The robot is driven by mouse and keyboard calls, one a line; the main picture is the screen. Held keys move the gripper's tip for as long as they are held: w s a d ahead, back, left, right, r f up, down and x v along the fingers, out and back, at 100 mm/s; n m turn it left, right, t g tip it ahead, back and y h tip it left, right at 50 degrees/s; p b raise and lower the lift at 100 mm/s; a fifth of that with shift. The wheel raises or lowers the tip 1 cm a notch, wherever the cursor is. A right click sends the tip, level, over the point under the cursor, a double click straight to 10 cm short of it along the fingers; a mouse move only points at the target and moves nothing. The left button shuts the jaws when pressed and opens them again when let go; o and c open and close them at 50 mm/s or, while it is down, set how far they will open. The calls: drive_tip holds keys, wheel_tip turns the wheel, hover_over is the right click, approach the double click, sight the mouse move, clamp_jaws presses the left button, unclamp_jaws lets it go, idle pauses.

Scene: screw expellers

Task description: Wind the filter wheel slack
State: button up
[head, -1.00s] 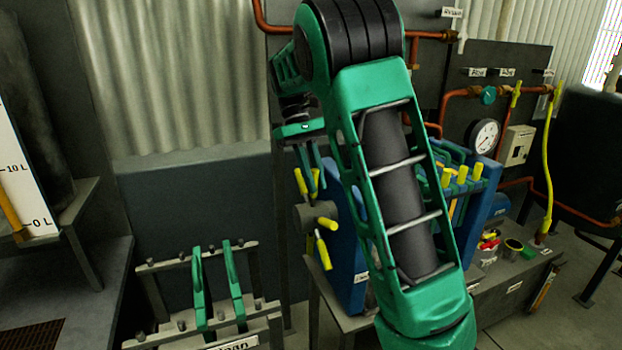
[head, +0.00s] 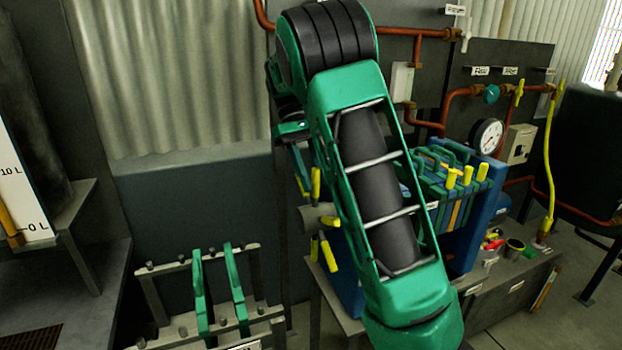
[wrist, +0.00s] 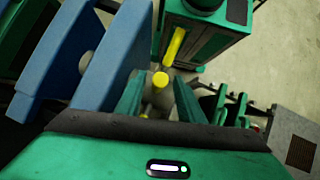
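The filter wheel is a grey hub (head: 312,216) with yellow handles (head: 330,257), on the left end of the blue press frame (head: 345,285). In the head view my forearm hides part of the press. My gripper (head: 303,172) is by the upper handles, its tips partly hidden. In the wrist view my gripper (wrist: 158,98) has two green fingers standing apart. A yellow handle end (wrist: 160,79) shows in the gap between them, with no clear contact. Another yellow handle (wrist: 173,45) lies beyond it.
Blue plates (wrist: 105,60) stand close left of the fingers in the wrist view. A rack (head: 205,262) holding green plates stands left of the press. A gauge (head: 487,136) and copper pipes are at right. Green plates (head: 445,180) sit in the press.

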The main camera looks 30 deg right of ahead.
drive_tip(key=shift+d, duration=0.15)
drive_tip(key=shift+r, duration=0.25)
drive_tip(key=v, duration=0.7)
drive_tip(key=shift+w+f, duration=0.1)
idle(0.4)
